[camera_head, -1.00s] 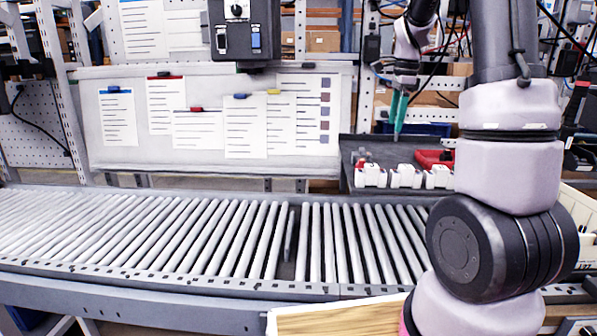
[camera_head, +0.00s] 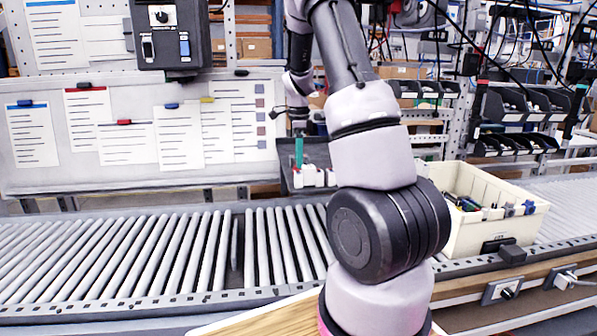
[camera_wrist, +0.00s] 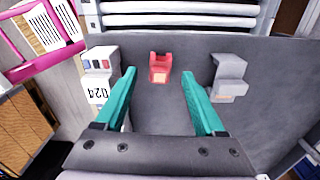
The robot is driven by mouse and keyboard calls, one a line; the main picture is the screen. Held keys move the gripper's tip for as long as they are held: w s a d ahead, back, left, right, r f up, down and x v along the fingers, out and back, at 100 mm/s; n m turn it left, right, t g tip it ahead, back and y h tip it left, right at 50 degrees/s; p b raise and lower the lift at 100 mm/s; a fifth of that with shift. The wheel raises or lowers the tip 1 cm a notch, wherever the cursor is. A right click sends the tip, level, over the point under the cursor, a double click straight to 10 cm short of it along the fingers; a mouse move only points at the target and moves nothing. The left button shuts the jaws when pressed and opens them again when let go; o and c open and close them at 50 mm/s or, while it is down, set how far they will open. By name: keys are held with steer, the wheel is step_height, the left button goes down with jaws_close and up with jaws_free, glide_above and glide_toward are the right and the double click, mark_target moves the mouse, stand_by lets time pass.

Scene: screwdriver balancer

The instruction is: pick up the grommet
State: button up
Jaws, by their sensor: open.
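My gripper (camera_wrist: 158,76) is open and empty over the grey tray (camera_wrist: 262,70) in the wrist view. A small red part (camera_wrist: 159,75) with an orange-toned face lies ahead of the teal fingertips, between their lines and apart from them. It may be the grommet, but I cannot tell for sure. A white-and-grey block (camera_wrist: 101,75) with a printed label stands to the left, and a grey block (camera_wrist: 229,77) to the right. In the head view, one teal finger of my gripper (camera_head: 299,152) shows above white blocks (camera_head: 311,178); my arm hides part of the tray.
A roller conveyor (camera_head: 120,250) runs in front of the tray. A cream bin (camera_head: 480,235) with mixed parts stands to the right. A board with papers (camera_head: 50,178) is behind, on the left. A pink-framed item (camera_wrist: 35,62) is left of the tray in the wrist view.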

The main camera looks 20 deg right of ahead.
step_height(320, 180, down, 2)
steer(key=shift+f, duration=0.2)
jaws_close()
